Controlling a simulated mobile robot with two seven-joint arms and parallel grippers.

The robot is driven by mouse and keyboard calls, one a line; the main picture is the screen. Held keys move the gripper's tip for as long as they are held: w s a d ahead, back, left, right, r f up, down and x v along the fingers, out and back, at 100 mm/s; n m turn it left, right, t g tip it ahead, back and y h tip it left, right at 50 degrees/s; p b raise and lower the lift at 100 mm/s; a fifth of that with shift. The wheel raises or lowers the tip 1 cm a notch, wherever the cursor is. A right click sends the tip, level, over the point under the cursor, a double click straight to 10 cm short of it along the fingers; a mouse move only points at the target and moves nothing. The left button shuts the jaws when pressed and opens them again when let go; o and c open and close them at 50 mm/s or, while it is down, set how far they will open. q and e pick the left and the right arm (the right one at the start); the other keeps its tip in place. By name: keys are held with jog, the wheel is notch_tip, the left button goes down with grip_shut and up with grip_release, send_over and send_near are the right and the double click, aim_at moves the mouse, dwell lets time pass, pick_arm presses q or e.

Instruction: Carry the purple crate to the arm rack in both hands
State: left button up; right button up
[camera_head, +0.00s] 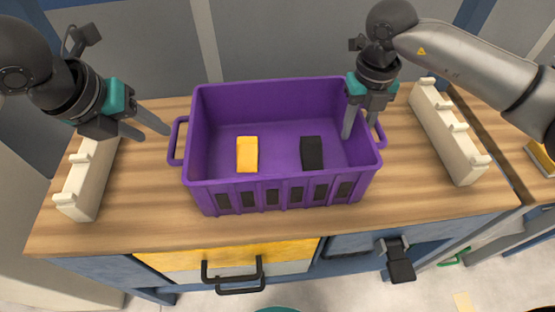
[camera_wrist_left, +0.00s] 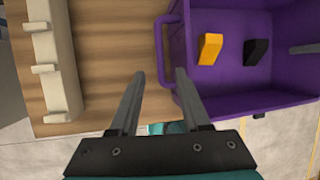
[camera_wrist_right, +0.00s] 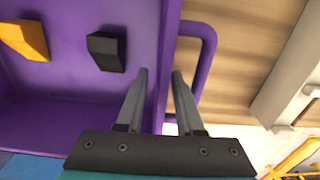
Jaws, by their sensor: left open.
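The purple crate (camera_head: 275,195) stands upright on the wooden counter with a yellow block (camera_head: 247,155) and a black block (camera_head: 312,153) inside. My left gripper (camera_head: 153,131) is open and empty, left of the crate's left handle (camera_head: 173,142); the handle also shows in the left wrist view (camera_wrist_left: 160,50). My right gripper (camera_head: 359,128) is at the crate's right wall, one finger on the inner side and one toward the right handle (camera_wrist_right: 208,50). The right wrist view shows the wall between its fingers; I cannot tell whether they press on it. I cannot identify the arm rack.
Cream pegged rails stand on the counter left (camera_head: 90,180) and right (camera_head: 447,130) of the crate. Below the front edge are a yellow drawer (camera_head: 180,260) and black handles (camera_head: 235,278). Bare wood (camera_head: 130,215) lies between the left rail and the crate.

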notch_tip(320, 180, up, 12)
jog(key=shift+r, duration=0.1)
dwell(0.4)
dwell(0.3)
